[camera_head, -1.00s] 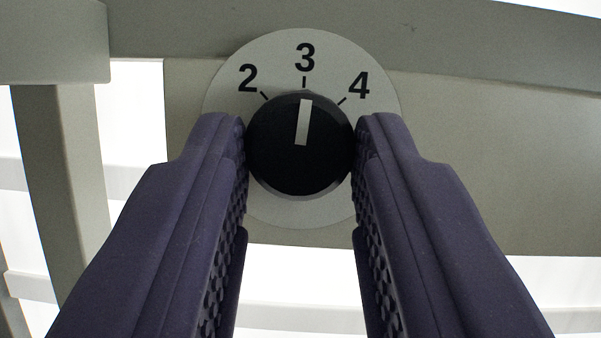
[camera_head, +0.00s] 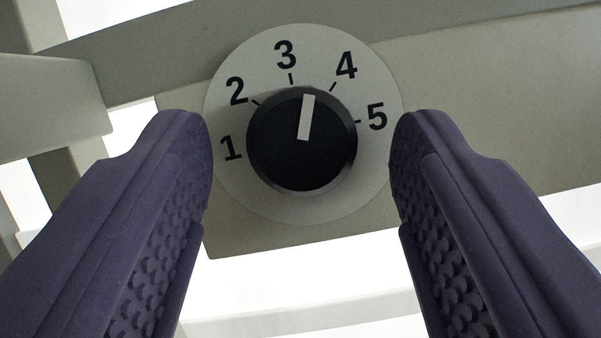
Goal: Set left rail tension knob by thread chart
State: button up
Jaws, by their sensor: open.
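The tension knob (camera_head: 285,165) is a round black cap with a light pointer bar. It sits on a pale round dial plate (camera_head: 300,207) marked 1 to 5 in black. The pointer leans slightly right of straight up and lies between the 3 and 4 marks, a little nearer 3. My gripper (camera_head: 302,122) has two purple fingers with textured inner pads. They stand open on either side of the knob, with a clear gap on both sides. The knob is fully visible.
The dial is fixed to a grey-beige rail (camera_head: 480,120) that slants up to the right in the picture. A grey frame piece (camera_head: 50,105) is at the left. Bright white background with pale bars shows below the rail.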

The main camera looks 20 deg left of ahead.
jog(key=b+v, duration=0.2)
jog(key=v, duration=0.5)
jog(key=shift+s+f+b, duration=0.2)
jog(key=shift+s+b, duration=0.1)
jog(key=shift+s, duration=0.05)
